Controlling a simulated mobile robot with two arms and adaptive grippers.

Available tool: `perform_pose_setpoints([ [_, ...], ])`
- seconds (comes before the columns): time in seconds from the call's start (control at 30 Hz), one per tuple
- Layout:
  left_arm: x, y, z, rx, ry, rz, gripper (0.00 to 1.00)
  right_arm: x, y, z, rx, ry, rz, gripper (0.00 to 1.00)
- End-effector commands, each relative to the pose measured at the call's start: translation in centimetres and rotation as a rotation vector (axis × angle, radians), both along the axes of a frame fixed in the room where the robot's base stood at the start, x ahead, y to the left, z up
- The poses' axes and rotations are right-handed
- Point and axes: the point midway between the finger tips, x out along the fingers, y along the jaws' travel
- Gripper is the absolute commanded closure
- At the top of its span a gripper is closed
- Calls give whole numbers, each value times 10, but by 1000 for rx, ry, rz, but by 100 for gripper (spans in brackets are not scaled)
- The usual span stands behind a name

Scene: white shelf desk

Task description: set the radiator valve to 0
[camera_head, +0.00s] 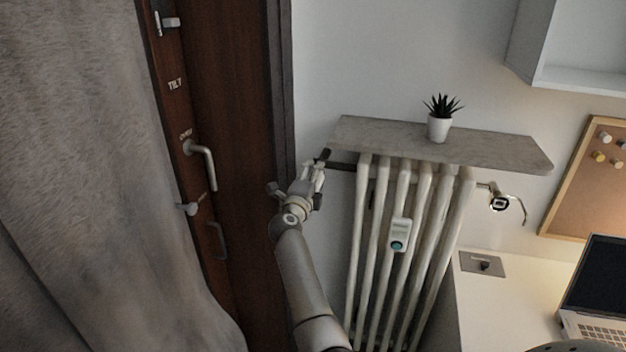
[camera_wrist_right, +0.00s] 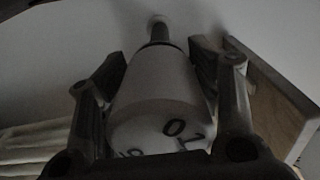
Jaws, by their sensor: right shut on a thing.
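The radiator valve (camera_wrist_right: 160,105) is a pale, rounded knob on a dark stem, seen close up in the right wrist view. A dark 0 shows near the lower middle of its face, with what looks like a 1 to the right and a partly legible mark at lower left. My right gripper (camera_wrist_right: 155,72) is shut on the knob, one finger on each side. In the head view my right gripper (camera_head: 316,172) is at the upper left of the white radiator (camera_head: 400,215), and it mostly hides the valve. My left gripper is not in view.
A stone shelf (camera_head: 490,150) with a potted plant (camera_head: 439,127) overhangs the radiator, close to my right gripper. A brown door frame with handles (camera_head: 205,160) and a grey curtain (camera_head: 90,150) stand to the left. A desk with a laptop (camera_head: 600,290) is at right.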

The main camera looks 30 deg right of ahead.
Motion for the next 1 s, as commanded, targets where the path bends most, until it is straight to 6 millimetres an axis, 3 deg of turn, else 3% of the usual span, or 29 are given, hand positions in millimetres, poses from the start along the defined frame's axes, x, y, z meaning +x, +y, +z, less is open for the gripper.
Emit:
perform_pose_setpoints([
  [0.6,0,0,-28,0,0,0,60,0,0,-5,382,-440,-2,67],
  [1.0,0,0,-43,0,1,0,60,-1,0,-4,556,-644,-2,67],
])
